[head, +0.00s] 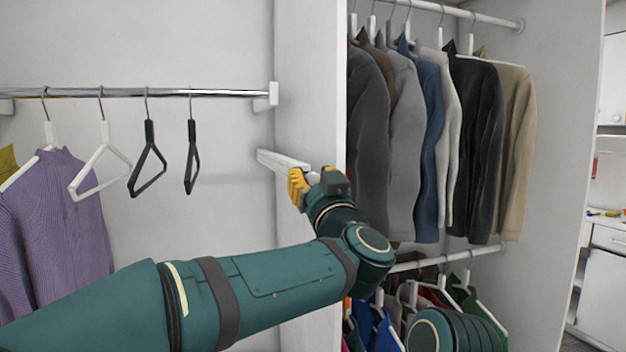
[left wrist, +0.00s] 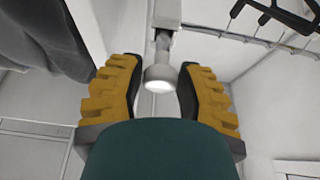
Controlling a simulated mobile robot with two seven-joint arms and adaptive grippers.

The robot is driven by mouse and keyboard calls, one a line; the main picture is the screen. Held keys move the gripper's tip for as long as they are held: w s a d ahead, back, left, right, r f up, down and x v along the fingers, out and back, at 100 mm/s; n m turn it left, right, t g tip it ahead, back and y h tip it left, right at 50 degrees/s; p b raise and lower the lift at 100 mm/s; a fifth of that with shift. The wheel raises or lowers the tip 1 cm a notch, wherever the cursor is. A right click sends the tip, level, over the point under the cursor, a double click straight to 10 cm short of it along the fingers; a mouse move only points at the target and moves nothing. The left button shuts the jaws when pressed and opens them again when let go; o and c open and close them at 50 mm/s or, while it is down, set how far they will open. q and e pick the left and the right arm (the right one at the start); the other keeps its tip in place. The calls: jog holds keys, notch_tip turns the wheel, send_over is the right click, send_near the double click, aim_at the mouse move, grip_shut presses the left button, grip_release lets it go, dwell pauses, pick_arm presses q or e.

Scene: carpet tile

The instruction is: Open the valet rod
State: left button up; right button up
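The valet rod (head: 282,160) is a pale bar on the white closet partition, pointing out toward me. In the left wrist view its round white end knob (left wrist: 159,78) sits at the front of a short metallic stem under a white housing. My left gripper (head: 306,187) is at the rod's front end and hides the knob in the head view. In the left wrist view, the yellow fingers of my left gripper (left wrist: 160,85) stand apart on either side of the knob, with narrow gaps showing; firm contact is not visible. My right gripper is not in view.
A chrome rail (head: 150,92) with several hangers and a purple sweater (head: 55,215) is at left. The partition (head: 310,80) edge is close beside my left gripper. Hanging jackets (head: 405,130) fill the right compartment, with a lower rail of clothes below.

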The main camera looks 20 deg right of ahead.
pick_arm(q)
grip_shut()
jog(key=shift+s, duration=0.6)
jog(key=s+b, duration=0.1)
jog(key=s, duration=1.9)
jog(key=shift+d+b, duration=0.35)
jog(key=o, duration=0.6)
grip_release()
jog(key=shift+o, duration=0.2)
jog(key=v, duration=1.2)
